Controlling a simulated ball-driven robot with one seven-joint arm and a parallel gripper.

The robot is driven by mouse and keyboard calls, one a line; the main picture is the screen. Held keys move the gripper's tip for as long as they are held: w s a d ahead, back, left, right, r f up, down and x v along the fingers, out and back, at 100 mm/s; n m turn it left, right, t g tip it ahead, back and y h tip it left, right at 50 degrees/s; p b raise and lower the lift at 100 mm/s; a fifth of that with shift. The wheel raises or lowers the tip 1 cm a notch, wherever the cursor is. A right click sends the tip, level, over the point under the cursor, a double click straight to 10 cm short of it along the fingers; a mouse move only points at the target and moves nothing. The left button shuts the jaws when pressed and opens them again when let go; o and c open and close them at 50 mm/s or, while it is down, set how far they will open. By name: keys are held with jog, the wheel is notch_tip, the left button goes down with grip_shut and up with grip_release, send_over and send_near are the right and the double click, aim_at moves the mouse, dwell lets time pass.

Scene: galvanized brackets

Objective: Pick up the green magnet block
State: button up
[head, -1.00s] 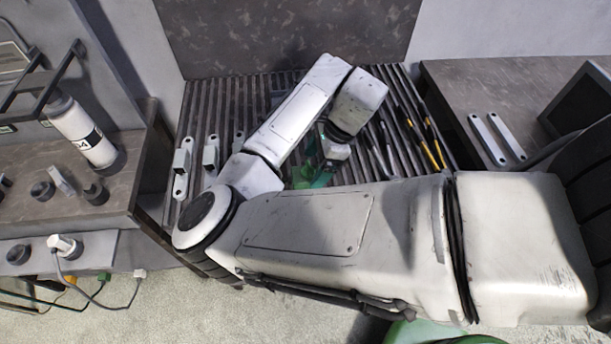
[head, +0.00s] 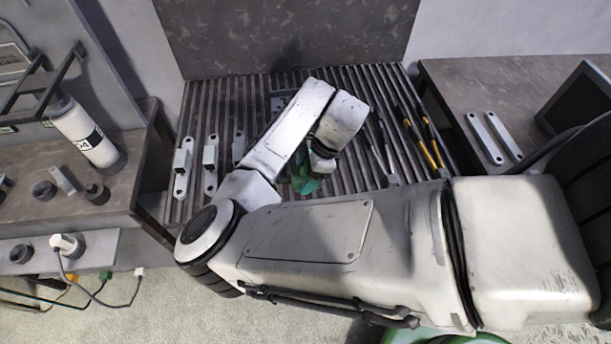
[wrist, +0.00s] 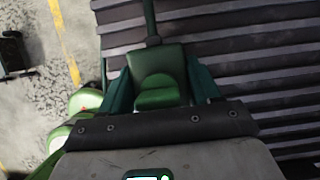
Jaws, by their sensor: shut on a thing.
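The green magnet block (wrist: 158,68) shows in the wrist view between the two teal fingers of my gripper (wrist: 162,92). My gripper is shut on it, with one finger against each side. A dark green bar runs from the block's far end toward the top of the picture. In the head view my gripper (head: 303,181) is a small green patch below my wrist, over the slatted bench; my arm largely hides it, and I cannot tell the block from the fingers there. I cannot tell how far the block is above the slats.
Several grey brackets (head: 210,165) lie on the left of the slatted bench (head: 225,100). Yellow-and-black tools (head: 432,150) lie on its right. Two pale bars (head: 486,138) lie on the right-hand table. A white bottle (head: 86,133) stands on the left bench.

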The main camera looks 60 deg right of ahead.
jog(key=c, duration=0.9)
jog(key=shift+r, duration=0.1)
